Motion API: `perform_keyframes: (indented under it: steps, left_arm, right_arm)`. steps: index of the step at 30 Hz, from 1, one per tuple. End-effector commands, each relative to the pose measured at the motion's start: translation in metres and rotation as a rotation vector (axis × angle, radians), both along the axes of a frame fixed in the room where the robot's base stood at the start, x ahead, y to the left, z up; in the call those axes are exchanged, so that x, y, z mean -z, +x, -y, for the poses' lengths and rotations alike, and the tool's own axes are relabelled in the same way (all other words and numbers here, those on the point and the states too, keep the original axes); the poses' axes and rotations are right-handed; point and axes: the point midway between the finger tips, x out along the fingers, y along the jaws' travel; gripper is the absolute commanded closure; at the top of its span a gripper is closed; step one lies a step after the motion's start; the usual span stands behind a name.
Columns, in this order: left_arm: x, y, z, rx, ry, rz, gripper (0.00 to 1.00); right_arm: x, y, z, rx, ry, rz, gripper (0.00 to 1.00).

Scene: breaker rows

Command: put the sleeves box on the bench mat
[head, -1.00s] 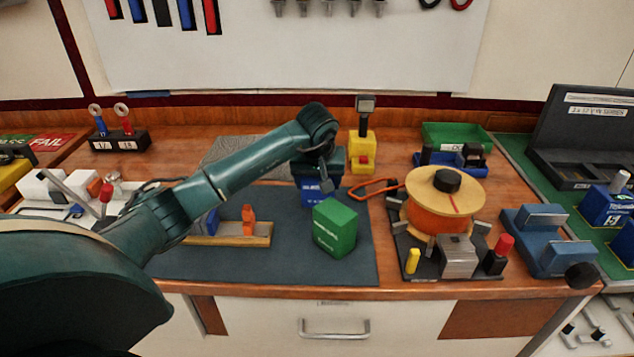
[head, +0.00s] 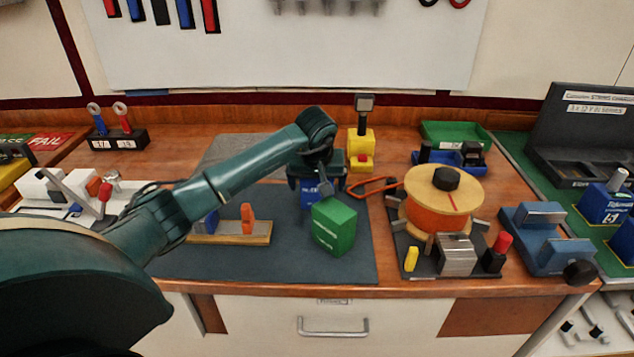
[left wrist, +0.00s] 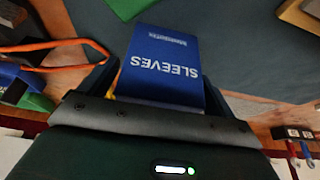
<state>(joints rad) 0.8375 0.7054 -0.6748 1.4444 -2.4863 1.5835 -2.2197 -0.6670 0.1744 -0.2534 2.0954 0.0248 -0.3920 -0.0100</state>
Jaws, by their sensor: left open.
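The blue sleeves box (head: 309,194) is at the back part of the dark bench mat (head: 300,262). Its lower front shows against the mat in the head view; my gripper and a green box hide the rest. The left wrist view shows its blue face with white SLEEVES lettering (left wrist: 165,62). My left gripper (head: 318,183) points down over the box. Its open fingers (left wrist: 160,85) stand on either side of the box in the left wrist view. I cannot tell whether they touch it. My right gripper is in neither view.
A green box (head: 334,228) stands on the mat close in front of the sleeves box. A wooden rack (head: 232,233) is left on the mat. An orange cable loop (head: 372,187), yellow device (head: 361,143) and large spool (head: 444,205) are to the right. The mat's front is clear.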

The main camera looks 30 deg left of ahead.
Motion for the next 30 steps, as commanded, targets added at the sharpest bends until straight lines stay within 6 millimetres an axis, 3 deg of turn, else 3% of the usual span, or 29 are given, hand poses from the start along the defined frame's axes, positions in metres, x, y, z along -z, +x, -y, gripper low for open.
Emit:
perform_keyframes:
  steps: [18,30]
  left_arm:
    - [-0.101,-0.035,0.022,0.001,0.0,0.004,0.1]
    - [-0.112,-0.039,0.024,0.0,0.0,0.0,0.1]
  right_arm:
    - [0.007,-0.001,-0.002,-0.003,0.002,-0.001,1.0]
    - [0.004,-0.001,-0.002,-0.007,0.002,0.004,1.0]
